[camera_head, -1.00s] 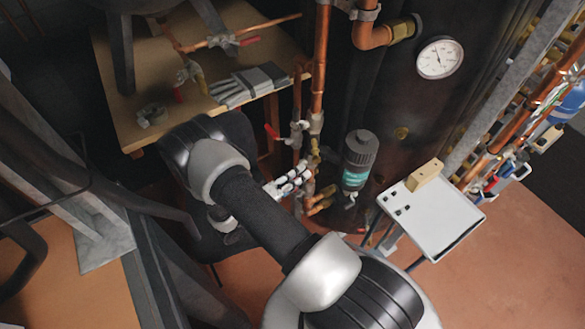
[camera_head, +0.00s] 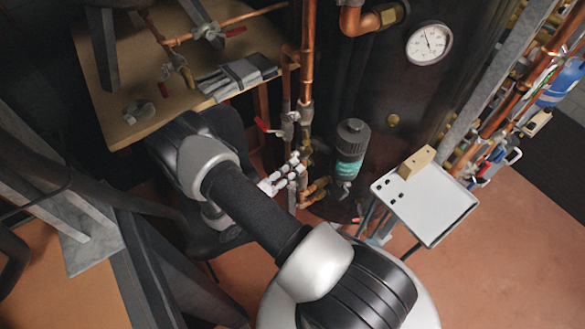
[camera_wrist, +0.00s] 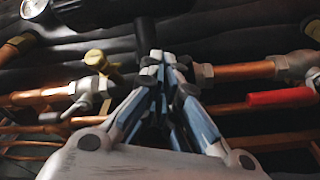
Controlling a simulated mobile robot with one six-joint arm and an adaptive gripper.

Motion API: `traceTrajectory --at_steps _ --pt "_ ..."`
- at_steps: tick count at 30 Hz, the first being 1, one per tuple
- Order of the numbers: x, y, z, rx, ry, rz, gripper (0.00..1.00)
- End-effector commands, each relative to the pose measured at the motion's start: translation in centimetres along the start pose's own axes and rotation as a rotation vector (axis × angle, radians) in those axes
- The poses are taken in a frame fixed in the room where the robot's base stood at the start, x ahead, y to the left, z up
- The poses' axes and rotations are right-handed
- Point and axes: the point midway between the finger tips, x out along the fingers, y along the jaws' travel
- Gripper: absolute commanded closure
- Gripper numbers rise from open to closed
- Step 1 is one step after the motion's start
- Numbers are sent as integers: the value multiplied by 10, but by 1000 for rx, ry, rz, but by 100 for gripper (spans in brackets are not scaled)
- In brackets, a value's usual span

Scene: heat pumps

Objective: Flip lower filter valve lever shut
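In the head view, my gripper (camera_head: 286,174) is at the vertical copper pipework, left of the grey-and-teal filter canister (camera_head: 350,150). In the wrist view, my gripper (camera_wrist: 168,66) has its fingertips together over the copper pipe, with nothing clearly held. A red lever (camera_wrist: 280,97) is to the right of the fingers; a red lever (camera_head: 264,125) also shows above my gripper in the head view. A brass valve with a yellow cap (camera_wrist: 95,60) and a grey fitting are left of the fingers. I cannot clearly make out the lower filter valve lever; fingers hide part of the pipe.
A wooden table (camera_head: 120,90) with grey gloves (camera_head: 238,77) stands at upper left. A white panel (camera_head: 425,205) is to the right of the canister. A dark tank with a pressure gauge (camera_head: 428,44) stands behind. Several copper pipes run close around my gripper.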

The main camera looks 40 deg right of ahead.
Motion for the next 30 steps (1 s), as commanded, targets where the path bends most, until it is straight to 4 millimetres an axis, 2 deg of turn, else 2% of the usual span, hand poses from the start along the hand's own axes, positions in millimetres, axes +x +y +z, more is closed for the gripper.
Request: traceTrajectory --at_steps 5,12,18,30 --pt "-8 -3 -2 4 5 -9 100" --pt "-49 -1 -1 3 6 -6 100" --pt "-72 0 0 2 3 -1 100" --pt "-76 1 1 1 0 1 100"
